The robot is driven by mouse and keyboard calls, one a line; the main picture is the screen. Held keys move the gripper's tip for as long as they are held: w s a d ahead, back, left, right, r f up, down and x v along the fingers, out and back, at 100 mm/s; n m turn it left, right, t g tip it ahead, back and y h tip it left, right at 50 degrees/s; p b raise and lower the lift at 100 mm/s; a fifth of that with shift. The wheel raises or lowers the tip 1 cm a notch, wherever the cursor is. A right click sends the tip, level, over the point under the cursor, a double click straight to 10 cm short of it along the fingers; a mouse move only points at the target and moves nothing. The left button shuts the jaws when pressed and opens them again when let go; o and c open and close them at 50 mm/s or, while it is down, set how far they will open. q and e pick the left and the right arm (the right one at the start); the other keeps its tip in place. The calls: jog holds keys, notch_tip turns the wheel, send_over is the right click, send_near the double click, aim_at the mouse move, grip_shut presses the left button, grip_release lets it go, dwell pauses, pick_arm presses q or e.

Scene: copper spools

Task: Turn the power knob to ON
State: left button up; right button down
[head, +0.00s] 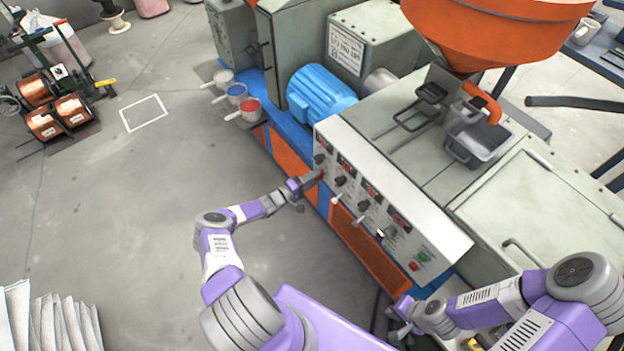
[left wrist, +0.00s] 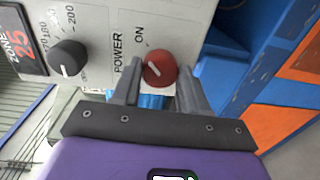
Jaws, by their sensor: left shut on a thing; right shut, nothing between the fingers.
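The red power knob (left wrist: 160,68) sits on the pale control panel, beside the printed words POWER and ON in the left wrist view. A short white mark runs diagonally across its face. My left gripper (left wrist: 158,84) has one finger on each side of the knob and is shut on it. In the head view my left gripper (head: 312,180) is at the left end of the control panel (head: 420,205) and largely hides the knob.
A black zone knob (left wrist: 68,58) with a dial is close to my left gripper. Several levers and dark knobs, plus green and red buttons (head: 419,262), line the panel. An orange hopper (head: 490,30) stands above. Open floor (head: 130,200) lies to the left.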

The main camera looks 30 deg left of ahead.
pick_arm(q)
jog(key=shift+a, duration=0.1)
jog(key=o, duration=1.1)
jog(key=shift+c, duration=0.2)
jog(key=shift+s, duration=0.1)
jog(key=p+v, duration=0.1)
jog(key=v, duration=0.6)
jog(key=shift+s, duration=0.2)
jog(key=shift+a, duration=0.1)
